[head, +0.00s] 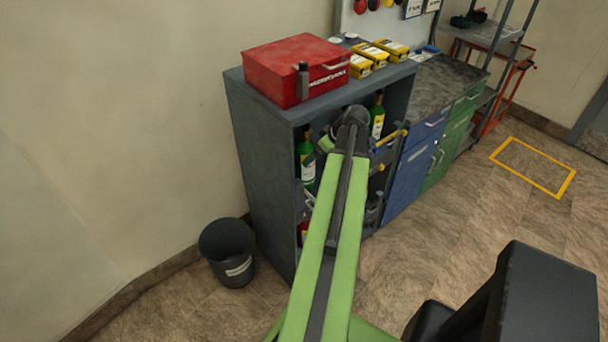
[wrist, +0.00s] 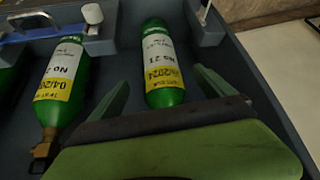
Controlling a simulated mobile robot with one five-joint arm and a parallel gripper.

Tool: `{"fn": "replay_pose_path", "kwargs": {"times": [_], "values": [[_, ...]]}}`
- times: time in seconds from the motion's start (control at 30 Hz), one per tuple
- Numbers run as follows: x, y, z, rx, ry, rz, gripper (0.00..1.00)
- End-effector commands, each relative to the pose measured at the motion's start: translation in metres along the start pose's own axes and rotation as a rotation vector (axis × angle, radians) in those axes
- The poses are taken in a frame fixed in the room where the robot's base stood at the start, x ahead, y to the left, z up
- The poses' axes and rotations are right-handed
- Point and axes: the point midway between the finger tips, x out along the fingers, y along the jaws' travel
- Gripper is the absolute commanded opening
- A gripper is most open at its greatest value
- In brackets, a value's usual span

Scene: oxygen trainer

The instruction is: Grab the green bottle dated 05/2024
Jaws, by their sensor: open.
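In the wrist view a green bottle (wrist: 163,70) with a white label marked No 21 and a yellow date band lies ahead of my gripper (wrist: 162,78). The band seems to end in 2024; its month is hard to read. My gripper is open, with one finger on each side of this bottle's lower end; contact cannot be told. A second green bottle (wrist: 63,75), its band starting 04/20, lies to the left, outside the fingers. In the head view, green bottles show in the shelf at the left (head: 306,165) and right (head: 377,118); my arm hides the space between.
The grey-blue shelf unit (head: 262,180) has side walls close around the bottles. A red toolbox (head: 270,72) and yellow boxes (head: 372,52) stand on top. A black bin (head: 228,252) is at its left. The floor at right is mostly clear.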

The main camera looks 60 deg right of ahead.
Motion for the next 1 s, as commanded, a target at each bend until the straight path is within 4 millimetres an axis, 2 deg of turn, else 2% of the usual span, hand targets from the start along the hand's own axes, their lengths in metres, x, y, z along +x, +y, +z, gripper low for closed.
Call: {"fn": "replay_pose_path", "kwargs": {"times": [0.03,0.1,0.43,0.7,0.93,1.0], "values": [[0.019,0.001,0.004,-0.001,0.0,-0.001,0.92],[0.027,0.001,0.003,0.0,0.0,0.0,0.92],[0.038,0.0,0.001,-0.001,0.0,0.0,0.92],[0.084,0.001,0.003,-0.002,-0.001,-0.001,0.92],[0.084,0.0,0.0,-0.001,-0.001,0.0,0.92],[0.084,0.0,0.0,-0.001,-0.001,0.0,0.86]]}}
